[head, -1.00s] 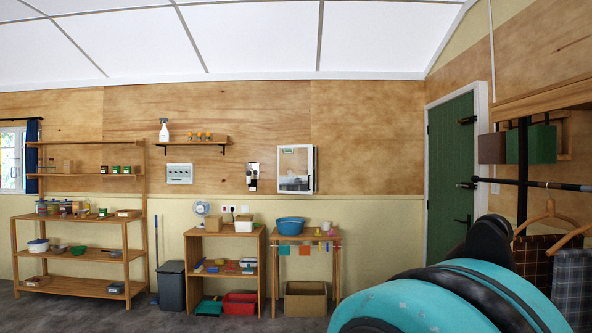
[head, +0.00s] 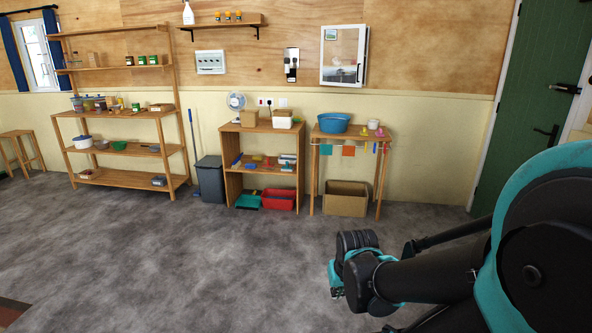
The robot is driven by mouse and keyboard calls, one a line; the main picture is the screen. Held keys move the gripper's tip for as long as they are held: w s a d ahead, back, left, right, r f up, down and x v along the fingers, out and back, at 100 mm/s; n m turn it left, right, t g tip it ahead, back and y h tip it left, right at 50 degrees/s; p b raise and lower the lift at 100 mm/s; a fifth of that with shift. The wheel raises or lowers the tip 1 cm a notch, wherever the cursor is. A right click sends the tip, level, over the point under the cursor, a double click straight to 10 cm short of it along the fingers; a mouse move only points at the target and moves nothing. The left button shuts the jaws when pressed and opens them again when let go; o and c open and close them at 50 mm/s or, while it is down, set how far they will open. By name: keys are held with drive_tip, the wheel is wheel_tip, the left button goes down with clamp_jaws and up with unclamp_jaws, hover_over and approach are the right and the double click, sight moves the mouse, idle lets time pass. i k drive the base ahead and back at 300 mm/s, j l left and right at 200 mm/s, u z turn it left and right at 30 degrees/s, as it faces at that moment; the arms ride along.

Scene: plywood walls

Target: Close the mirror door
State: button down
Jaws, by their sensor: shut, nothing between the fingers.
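A white-framed mirror cabinet (head: 344,55) hangs on the plywood wall above the small table. Its mirror door shows a reflection, and its right edge stands out a little from the cabinet body. From here I cannot tell how far the door is open. My gripper (head: 336,292) is small in view at the low end of my folded arm, shut and empty. It is above the floor, well apart from the cabinet and nearer to me. My arm hides part of the floor at lower right.
Below the cabinet stands a wooden table (head: 377,150) with a blue basin (head: 333,122) and a cardboard box (head: 346,199) under it. A low shelf (head: 262,132) and grey bin (head: 210,178) stand left. A green door (head: 540,100) is at right. The grey floor ahead is clear.

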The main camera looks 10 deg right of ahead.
sight(342, 47)
drive_tip(key=i+l+z, duration=0.3)
drive_tip(key=i, duration=0.6)
drive_tip(key=i+z, duration=0.25)
drive_tip(key=i, duration=0.7)
